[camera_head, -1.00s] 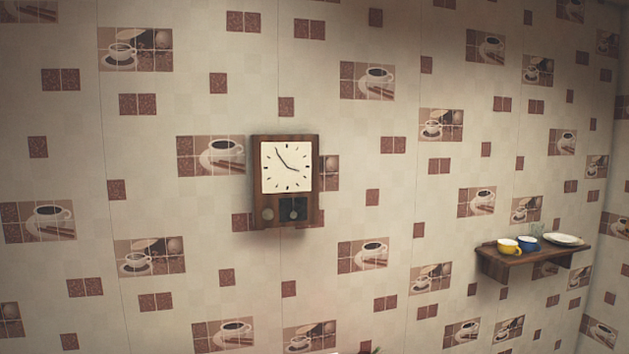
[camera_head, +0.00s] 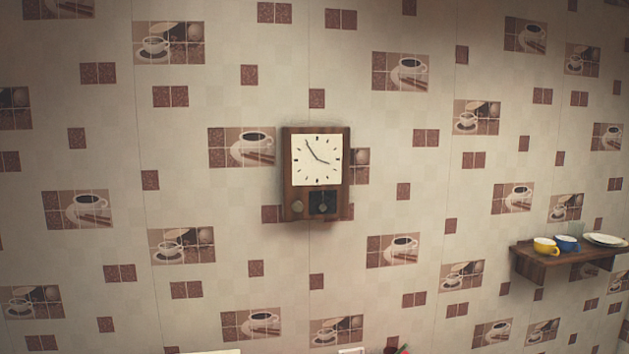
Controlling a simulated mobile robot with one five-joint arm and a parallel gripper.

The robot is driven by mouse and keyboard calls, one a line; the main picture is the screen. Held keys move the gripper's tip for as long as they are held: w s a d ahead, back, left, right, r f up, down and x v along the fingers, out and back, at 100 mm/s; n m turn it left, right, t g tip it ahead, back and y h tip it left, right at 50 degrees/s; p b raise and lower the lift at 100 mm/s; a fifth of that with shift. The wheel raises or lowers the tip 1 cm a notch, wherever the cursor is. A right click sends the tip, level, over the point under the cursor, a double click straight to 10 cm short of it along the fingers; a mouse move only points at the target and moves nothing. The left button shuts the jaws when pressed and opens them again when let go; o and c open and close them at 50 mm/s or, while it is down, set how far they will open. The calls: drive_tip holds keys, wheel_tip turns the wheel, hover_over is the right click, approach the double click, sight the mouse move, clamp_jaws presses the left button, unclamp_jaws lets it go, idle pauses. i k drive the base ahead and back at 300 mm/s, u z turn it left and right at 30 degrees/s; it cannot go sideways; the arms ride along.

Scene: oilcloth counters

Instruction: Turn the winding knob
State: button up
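A wooden wall clock (camera_head: 288,170) with a square white face hangs on the tiled-pattern wall, near the middle of the view. Its hands show on the face. Below the face, at the lower left of the case, is a small round knob (camera_head: 297,208), which looks like the winding knob. To its right is a dark window (camera_head: 323,203) with a small pendulum. The knob is too small to tell how it is turned. My gripper is not in view, and nothing touches the clock.
A wooden wall shelf (camera_head: 541,262) at the right holds a yellow cup (camera_head: 545,247), a blue cup (camera_head: 567,244), a glass and a white plate (camera_head: 605,240). The wall around the clock is clear. Small parts of objects show at the bottom edge.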

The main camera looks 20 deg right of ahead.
sight(297, 206)
drive_tip(key=z, duration=0.2)
drive_tip(key=k, duration=0.1)
drive_tip(key=u, duration=2.8)
drive_tip(key=k, duration=1.95)
drive_tip(key=z, duration=0.6)
drive_tip(key=i, duration=1.05)
drive_tip(key=u, duration=0.1)
